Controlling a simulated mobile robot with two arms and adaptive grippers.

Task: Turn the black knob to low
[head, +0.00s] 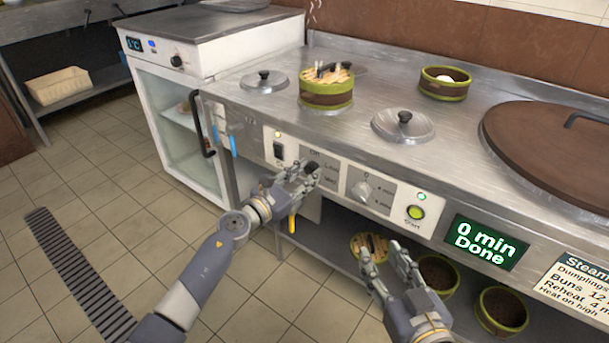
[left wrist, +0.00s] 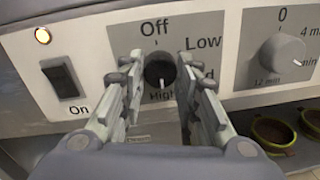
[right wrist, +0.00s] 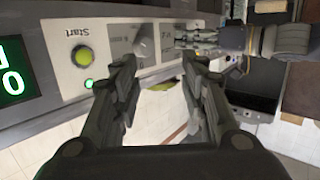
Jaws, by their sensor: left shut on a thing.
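The black knob (left wrist: 160,70) sits on the panel below the word Off, with Low at its upper right and High below it. Its white mark points down towards High. My left gripper (head: 305,172) is at the knob with one finger on each side; it also shows in the left wrist view (left wrist: 158,88), shut on the knob. In the head view the fingers partly cover the knob. My right gripper (head: 388,258) is open and empty, low in front of the counter; it also shows in the right wrist view (right wrist: 160,75).
A black switch (head: 279,151) is to the left. Steamer baskets stand on the lower shelf.

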